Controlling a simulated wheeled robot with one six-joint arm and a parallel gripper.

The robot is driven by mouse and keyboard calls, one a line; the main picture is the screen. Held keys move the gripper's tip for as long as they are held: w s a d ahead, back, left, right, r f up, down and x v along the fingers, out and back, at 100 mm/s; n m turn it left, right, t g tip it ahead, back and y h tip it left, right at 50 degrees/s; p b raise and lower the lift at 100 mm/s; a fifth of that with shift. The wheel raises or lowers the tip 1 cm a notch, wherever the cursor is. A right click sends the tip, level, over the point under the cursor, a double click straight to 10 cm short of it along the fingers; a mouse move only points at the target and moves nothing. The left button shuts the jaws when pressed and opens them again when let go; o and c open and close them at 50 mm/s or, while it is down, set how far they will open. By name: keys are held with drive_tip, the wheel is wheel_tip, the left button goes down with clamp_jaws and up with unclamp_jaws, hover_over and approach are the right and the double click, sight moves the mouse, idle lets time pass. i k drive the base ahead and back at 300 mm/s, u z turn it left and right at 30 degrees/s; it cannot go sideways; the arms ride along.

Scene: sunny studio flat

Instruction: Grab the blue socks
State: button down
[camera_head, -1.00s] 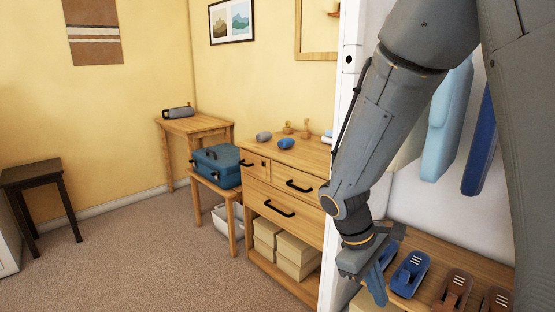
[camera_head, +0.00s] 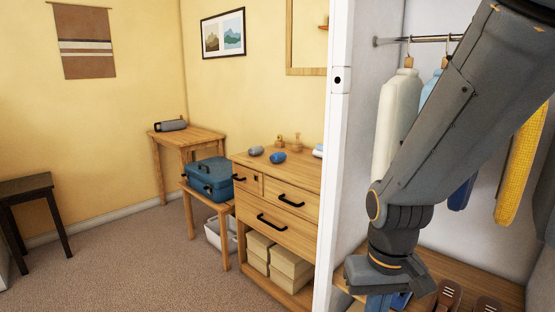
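A small blue bundle (camera_head: 277,157), which looks like the rolled blue socks, lies on top of the wooden dresser (camera_head: 300,176), near its left end. A grey bundle of similar shape (camera_head: 255,151) lies just left of it. My gripper (camera_head: 384,292) hangs low at the right, in front of the open wardrobe and well apart from the dresser top. It points down over the shoe shelf. Its fingertips are hard to make out against blue shapes below, so I cannot tell whether it is open.
The white wardrobe side panel (camera_head: 332,180) stands between my gripper and the dresser. Clothes such as a white garment (camera_head: 395,120) hang inside. Brown shoes (camera_head: 448,297) sit on its shelf. A blue case (camera_head: 208,176) rests on a low table. Carpet (camera_head: 130,265) at left is clear.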

sight(279, 157)
drive_tip(key=u, duration=0.35)
drive_tip(key=i, duration=0.5)
drive_tip(key=u, duration=0.75)
drive_tip(key=i, duration=2.15)
drive_tip(key=z, duration=0.8)
